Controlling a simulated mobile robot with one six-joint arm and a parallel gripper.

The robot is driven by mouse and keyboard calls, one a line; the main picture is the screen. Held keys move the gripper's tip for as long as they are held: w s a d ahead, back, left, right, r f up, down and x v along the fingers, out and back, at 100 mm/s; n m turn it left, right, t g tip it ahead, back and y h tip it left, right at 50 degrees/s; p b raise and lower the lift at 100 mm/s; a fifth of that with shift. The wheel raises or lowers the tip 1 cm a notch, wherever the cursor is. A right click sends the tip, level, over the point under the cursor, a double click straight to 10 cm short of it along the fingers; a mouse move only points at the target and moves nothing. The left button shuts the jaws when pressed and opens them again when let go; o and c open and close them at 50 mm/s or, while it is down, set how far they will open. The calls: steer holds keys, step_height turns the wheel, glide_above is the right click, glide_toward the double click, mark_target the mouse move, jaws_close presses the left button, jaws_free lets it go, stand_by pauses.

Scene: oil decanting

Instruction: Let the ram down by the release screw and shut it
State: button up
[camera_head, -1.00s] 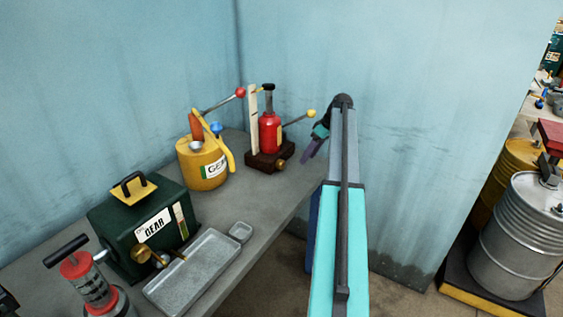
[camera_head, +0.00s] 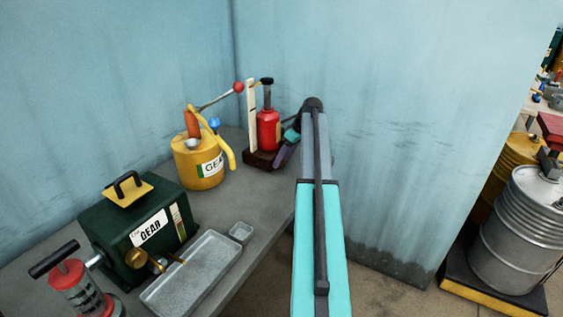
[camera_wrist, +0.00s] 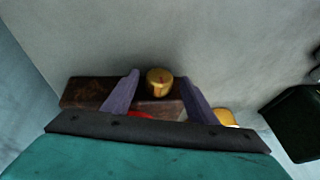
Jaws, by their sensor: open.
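The red bottle jack (camera_head: 268,130) stands on a dark brown block (camera_head: 256,160) at the back of the bench, its dark ram raised above the body. In the wrist view the brass release screw (camera_wrist: 159,82) sticks out from the brown base (camera_wrist: 90,92). My gripper (camera_wrist: 160,80) is open, one purple finger on each side of the screw, with a gap visible on both sides. In the head view the gripper (camera_head: 282,156) is at the jack's right front and hides the screw. Whether the fingers reach the screw's depth I cannot tell.
A pale upright strip (camera_head: 251,115) and a red-knobbed lever (camera_head: 238,88) stand beside the jack. A yellow oil can (camera_head: 200,165) is to its left. A green gear-oil box (camera_head: 135,230) and metal tray (camera_head: 195,275) are nearer. The wall is close behind.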

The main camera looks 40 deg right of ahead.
steer(key=shift+f, duration=0.15)
steer(key=c, duration=1.1)
steer(key=shift+d, duration=0.1)
steer(key=shift+y+p, duration=0.4)
steer(key=shift+y, duration=0.3)
